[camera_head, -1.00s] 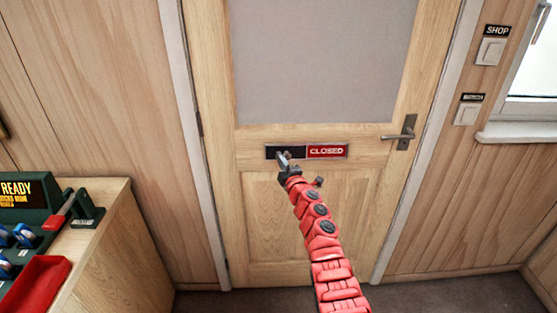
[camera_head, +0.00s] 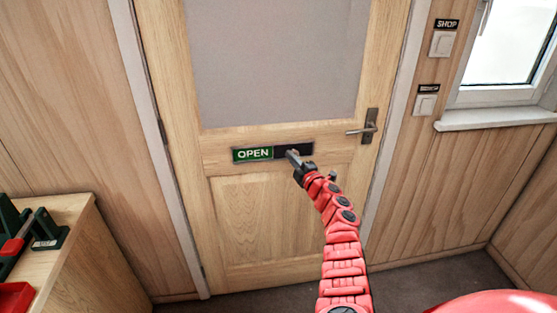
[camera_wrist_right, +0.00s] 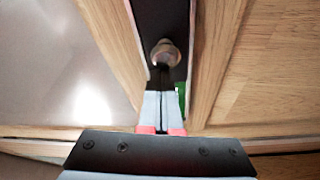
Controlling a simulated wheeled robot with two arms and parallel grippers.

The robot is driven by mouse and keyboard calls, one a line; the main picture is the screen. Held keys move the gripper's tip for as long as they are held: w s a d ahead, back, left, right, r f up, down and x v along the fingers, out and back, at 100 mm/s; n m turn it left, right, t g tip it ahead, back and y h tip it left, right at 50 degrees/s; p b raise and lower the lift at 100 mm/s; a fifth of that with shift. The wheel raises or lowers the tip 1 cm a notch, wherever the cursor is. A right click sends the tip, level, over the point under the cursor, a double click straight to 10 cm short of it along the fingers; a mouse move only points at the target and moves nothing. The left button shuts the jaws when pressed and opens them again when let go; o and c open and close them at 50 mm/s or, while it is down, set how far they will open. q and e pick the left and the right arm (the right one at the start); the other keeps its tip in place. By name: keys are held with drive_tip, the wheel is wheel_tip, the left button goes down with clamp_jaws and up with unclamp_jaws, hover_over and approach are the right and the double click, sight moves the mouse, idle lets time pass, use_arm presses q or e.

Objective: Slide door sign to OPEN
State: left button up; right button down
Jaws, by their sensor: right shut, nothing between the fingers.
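The door sign (camera_head: 254,154) is a flat strip on the wooden door (camera_head: 266,215). Its left half shows white OPEN on green, and the dark slider (camera_head: 308,150) covers its right half. My right gripper (camera_head: 291,155) is shut and empty, its tips at the slider near the middle of the sign. In the right wrist view the shut fingers (camera_wrist_right: 164,108) point at a round knob (camera_wrist_right: 165,54) on the dark slider, touching it or very close. A bit of green (camera_wrist_right: 181,98) shows beside the fingers. My left gripper is not in view.
A door handle (camera_head: 369,127) is right of the sign. Wall switches (camera_head: 441,44) and a window sill (camera_head: 497,117) are farther right. A wooden counter (camera_head: 58,262) with green and red gear stands at the lower left.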

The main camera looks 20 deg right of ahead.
drive_tip(key=shift+d, duration=0.25)
drive_tip(key=a, duration=0.1)
drive_tip(key=a+p, duration=0.1)
drive_tip(key=a+r, duration=0.1)
drive_tip(key=a, duration=0.1)
drive_tip(key=shift+w+p, duration=0.35)
drive_tip(key=shift+p, duration=0.05)
approach(274, 148)
drive_tip(key=s, duration=0.5)
drive_tip(key=shift+f+p, duration=0.2)
drive_tip(key=shift+p, duration=0.1)
